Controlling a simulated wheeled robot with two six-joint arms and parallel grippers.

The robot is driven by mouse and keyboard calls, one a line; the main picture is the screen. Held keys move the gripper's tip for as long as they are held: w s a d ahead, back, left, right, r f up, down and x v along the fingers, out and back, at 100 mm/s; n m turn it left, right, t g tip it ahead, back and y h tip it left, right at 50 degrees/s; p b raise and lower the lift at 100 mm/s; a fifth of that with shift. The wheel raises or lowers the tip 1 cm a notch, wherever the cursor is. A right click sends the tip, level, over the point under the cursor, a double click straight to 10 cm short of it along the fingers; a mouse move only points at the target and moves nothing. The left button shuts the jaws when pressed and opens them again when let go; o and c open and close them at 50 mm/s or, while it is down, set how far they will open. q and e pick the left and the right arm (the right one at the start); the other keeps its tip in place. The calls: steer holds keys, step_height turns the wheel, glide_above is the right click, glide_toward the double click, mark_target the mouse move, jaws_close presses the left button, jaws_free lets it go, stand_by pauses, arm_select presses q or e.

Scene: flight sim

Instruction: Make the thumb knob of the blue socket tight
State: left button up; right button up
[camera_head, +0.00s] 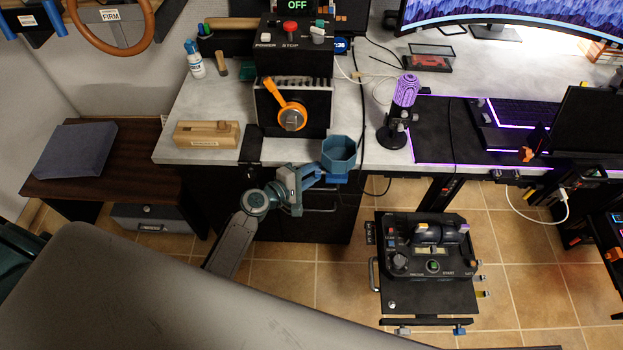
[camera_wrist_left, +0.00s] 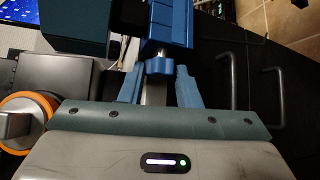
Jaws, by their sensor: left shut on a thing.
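The blue socket (camera_head: 339,152) is an open, faceted cup at the desk's front edge, on a blue mount (camera_head: 335,178). In the left wrist view its blue mount (camera_wrist_left: 168,22) is at the top, with the small blue thumb knob (camera_wrist_left: 159,66) below it. My left gripper (camera_head: 312,178) reaches in from below left to the underside of the mount. In the wrist view my left gripper (camera_wrist_left: 159,72) has one finger on each side of the knob and is shut on it. The knob is too small to make out in the head view. My right gripper is not in view.
An orange-handled lever unit (camera_head: 291,112) stands left of the socket on the desk (camera_head: 190,100). A purple microphone (camera_head: 404,100) stands to the right. Dark drawers with bar handles (camera_wrist_left: 228,82) are below the desk. A black throttle panel (camera_head: 430,260) is at lower right.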

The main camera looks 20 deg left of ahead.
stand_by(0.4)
arm_select(q)
steer(key=o, duration=1)
steer(key=shift+s, duration=0.1)
steer(key=shift+b+v, duration=1.05)
steer(key=shift+v, duration=4.3)
steer(key=shift+a, duration=0.1)
